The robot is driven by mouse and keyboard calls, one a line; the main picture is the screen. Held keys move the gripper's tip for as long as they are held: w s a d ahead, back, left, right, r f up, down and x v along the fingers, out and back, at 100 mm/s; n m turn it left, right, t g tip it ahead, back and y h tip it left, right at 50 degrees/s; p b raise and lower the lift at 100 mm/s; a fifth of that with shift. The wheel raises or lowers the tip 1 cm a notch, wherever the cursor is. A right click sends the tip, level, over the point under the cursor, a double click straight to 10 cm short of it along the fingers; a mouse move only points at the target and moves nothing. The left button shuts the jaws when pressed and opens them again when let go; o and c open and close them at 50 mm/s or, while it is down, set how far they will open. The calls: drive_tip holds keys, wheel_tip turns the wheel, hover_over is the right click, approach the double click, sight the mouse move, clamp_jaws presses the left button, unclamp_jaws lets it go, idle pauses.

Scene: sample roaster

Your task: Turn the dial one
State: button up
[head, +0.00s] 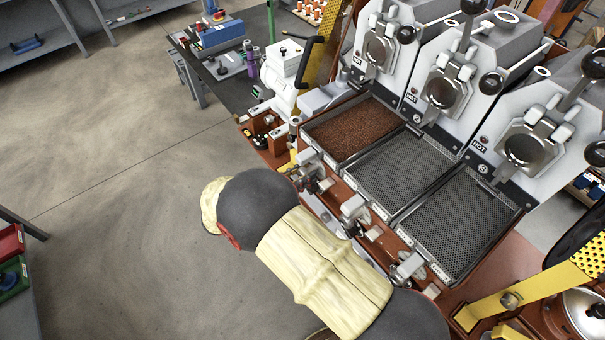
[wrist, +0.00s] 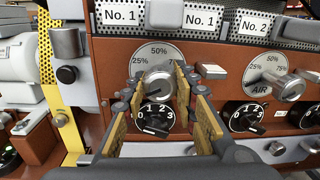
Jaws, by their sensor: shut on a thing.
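The dial under the No. 1 labels in the wrist view has a pale round face (wrist: 160,52) marked 25% and 50% and a silver knob (wrist: 158,83). My gripper (wrist: 156,88) has its two yellow-padded fingers on either side of this knob and is shut on it. The right part of the dial's scale is hidden behind the right finger. The knob's exact pointer direction cannot be told.
A black 0–3 dial (wrist: 155,118) sits just below the held knob. A second silver knob, AIR (wrist: 290,88), stands to the right. A yellow perforated post (wrist: 60,90) rises at left. Three trays lie behind the panel, one holding brown beans (head: 350,128).

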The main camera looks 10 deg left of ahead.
drive_tip(key=c, duration=0.3)
drive_tip(key=shift+r+n+p, duration=0.1)
drive_tip(key=shift+n+p, duration=0.2)
drive_tip(key=shift+p, duration=0.55)
drive_tip(key=shift+c, duration=0.2)
drive_tip(key=o, duration=1.1)
drive_tip(key=shift+o, duration=0.3)
drive_tip(key=v, duration=1.2)
